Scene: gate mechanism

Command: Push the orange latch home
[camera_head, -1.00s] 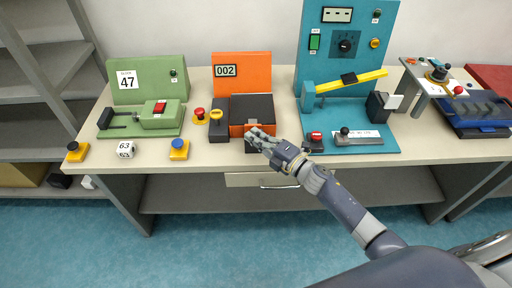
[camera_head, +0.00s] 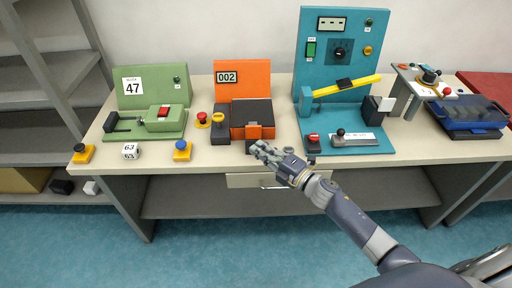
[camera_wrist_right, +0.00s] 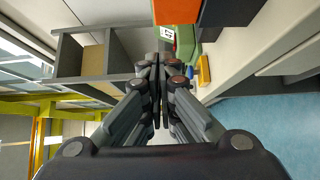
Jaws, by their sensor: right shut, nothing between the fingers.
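The orange station has an upright orange panel (camera_head: 242,78) with a "002" display. In front of it is a dark-topped box (camera_head: 251,112) with an orange front (camera_head: 238,132). A small orange latch piece (camera_head: 254,131) shows at that front; I cannot tell how far in it sits. My right gripper (camera_head: 258,149) is shut and empty, just in front of and below the box front, apparently apart from it. In the right wrist view its fingers (camera_wrist_right: 160,68) are together, with the orange part (camera_wrist_right: 176,10) at the top edge. My left gripper is not in view.
Left of the box are a yellow-topped switch (camera_head: 218,117) and a red button (camera_head: 202,116). A green station (camera_head: 150,95) stands left, a teal station (camera_head: 340,60) right.

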